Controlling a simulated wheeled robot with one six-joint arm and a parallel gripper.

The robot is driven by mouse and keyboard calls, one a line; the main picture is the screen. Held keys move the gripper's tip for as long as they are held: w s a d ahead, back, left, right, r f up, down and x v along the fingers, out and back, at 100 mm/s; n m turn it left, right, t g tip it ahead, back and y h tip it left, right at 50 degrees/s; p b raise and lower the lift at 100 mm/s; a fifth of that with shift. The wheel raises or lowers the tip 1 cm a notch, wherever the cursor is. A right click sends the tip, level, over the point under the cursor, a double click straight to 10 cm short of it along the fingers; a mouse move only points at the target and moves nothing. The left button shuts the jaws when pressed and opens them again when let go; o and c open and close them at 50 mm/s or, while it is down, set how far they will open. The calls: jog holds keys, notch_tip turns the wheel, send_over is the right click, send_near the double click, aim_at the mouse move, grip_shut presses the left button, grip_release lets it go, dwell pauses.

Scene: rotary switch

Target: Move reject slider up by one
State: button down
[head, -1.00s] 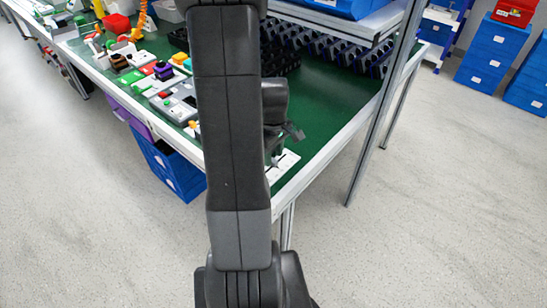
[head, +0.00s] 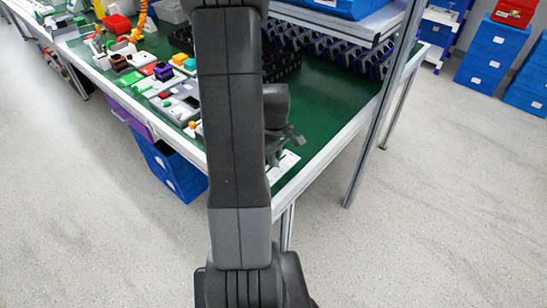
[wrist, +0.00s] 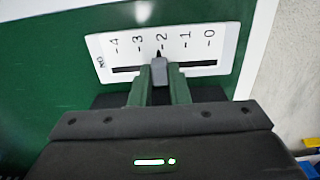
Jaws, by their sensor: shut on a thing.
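In the wrist view, a white slider panel (wrist: 205,48) lies on the green bench top, with a dark slot and a scale marked 4, 3, 2, 1, 0 from left to right. The small label at its left end is hard to read. The grey slider knob (wrist: 159,72) stands in the slot, its dark pointer at the 2 mark. My gripper (wrist: 160,82) has its two green fingers closed on either side of the knob. In the head view, the panel (head: 286,164) shows partly at the bench corner, and my arm hides most of the gripper.
The green bench top (head: 335,110) is clear right of the arm, up to its pale edge. A metal post (head: 375,110) rises at the bench's right side. Black bins (head: 320,47) line the back. Several coloured devices stand on the left, with blue drawers (head: 170,170) below.

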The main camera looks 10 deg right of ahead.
jog(key=shift+w+d, duration=0.7)
jog(key=shift+d, duration=0.15)
jog(key=c, duration=1.4)
grip_release()
jog(key=shift+o, duration=0.2)
jog(key=shift+r, duration=0.1)
notch_tip(320, 180, up, 14)
jog(key=shift+f, duration=0.25)
notch_tip(320, 180, down, 14)
jog(key=shift+r, duration=0.15)
jog(key=shift+s+a, duration=0.3)
jog(key=shift+a, duration=0.1)
